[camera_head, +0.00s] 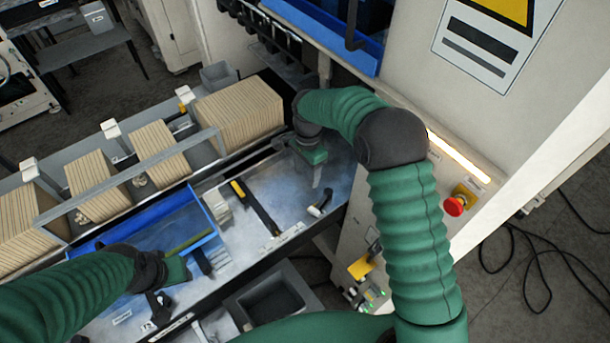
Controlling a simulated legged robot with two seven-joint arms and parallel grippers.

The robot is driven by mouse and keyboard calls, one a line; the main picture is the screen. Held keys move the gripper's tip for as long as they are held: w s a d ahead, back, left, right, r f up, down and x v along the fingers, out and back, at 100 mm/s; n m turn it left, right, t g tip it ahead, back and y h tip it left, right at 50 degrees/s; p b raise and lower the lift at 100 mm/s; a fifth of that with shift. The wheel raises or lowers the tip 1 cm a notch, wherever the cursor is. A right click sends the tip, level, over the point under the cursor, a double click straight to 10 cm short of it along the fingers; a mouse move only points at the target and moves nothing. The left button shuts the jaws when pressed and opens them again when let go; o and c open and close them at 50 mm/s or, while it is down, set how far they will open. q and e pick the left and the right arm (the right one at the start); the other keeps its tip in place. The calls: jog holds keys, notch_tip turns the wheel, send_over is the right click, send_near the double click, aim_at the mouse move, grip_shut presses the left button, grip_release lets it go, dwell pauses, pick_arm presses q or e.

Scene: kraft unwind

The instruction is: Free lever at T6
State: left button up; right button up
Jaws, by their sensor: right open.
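My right gripper (316,180) is open above the metal work surface (290,185), its fingers pointing down. Just below it a small black-and-white handled part (320,204) lies at the right end of the surface; I see no clear contact. A long black bar with a yellow end (255,208) lies left of the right gripper. Either piece could be the lever; no T6 label is legible. My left gripper (163,296) is low at the left, near the front edge of the surface beside the blue tray. Its fingers are dark and too small to tell whether they are open.
The blue tray (203,223) lies on the surface at left. Stacks of kraft-coloured sheets (238,110) stand behind a grey rail (150,163). A grey bin (270,300) sits in front. A white cabinet with a red stop button (454,206) stands at right.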

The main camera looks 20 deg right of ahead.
pick_arm(q)
jog(key=shift+d, duration=0.5)
pick_arm(e)
jog(key=shift+d+r, duration=0.2)
jog(key=shift+d, duration=0.2)
pick_arm(q)
jog(key=shift+a, duration=0.1)
pick_arm(e)
jog(key=shift+a, duration=0.1)
pick_arm(q)
jog(key=b+x, duration=0.2)
jog(key=s+b+x, duration=0.1)
jog(key=b+x, duration=0.2)
jog(key=shift+a+f+b, duration=0.15)
jog(key=shift+f+b, duration=0.15)
pick_arm(e)
notch_tip(320, 180, up, 17)
jog(key=shift+w+d, duration=0.2)
jog(key=shift+d, duration=0.05)
jog(key=shift+f, duration=0.15)
jog(key=shift+c, duration=0.5)
